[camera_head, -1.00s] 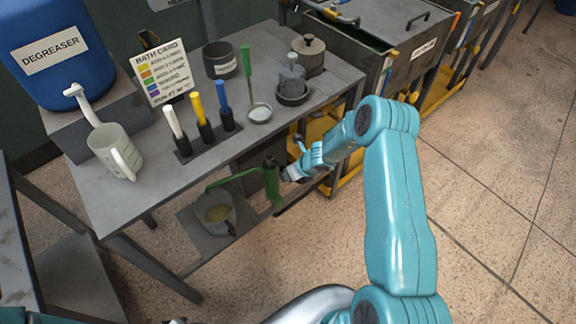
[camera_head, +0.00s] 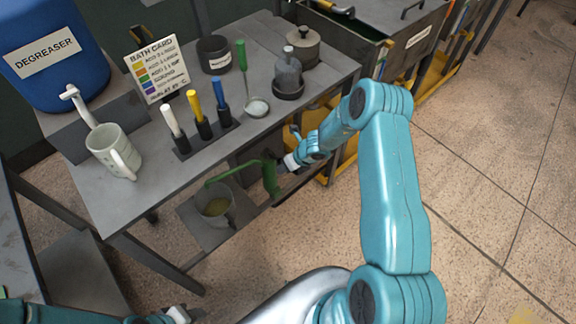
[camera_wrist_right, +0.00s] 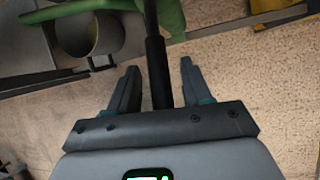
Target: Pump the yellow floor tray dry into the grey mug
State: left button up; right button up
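The grey mug (camera_head: 231,211) stands on a low shelf and holds some yellow-green liquid. A green pump (camera_head: 270,180) stands beside it, its spout reaching over the mug. My right gripper (camera_head: 290,162) is at the pump. In the right wrist view, the gripper (camera_wrist_right: 158,85) has its fingers apart on either side of a black rod (camera_wrist_right: 156,60), with narrow gaps showing. The yellow floor tray (camera_head: 336,160) shows partly under the tanks, behind my right arm; its contents are hidden. My left gripper (camera_head: 180,314) is at the bottom edge, partly cut off.
The bench (camera_head: 250,135) above carries a pale green mug (camera_head: 112,150), a tool holder (camera_head: 207,138), a ladle (camera_head: 242,60) and several pots. A blue degreaser drum (camera_head: 50,45) stands at the left. Open floor (camera_head: 480,180) lies to the right.

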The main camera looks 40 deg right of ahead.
jog(key=shift+s+d+r, duration=0.1)
jog(key=shift+r, duration=0.2)
jog(key=p+v, duration=0.4)
jog(key=v, duration=1.1)
jog(key=shift+s+r, duration=0.25)
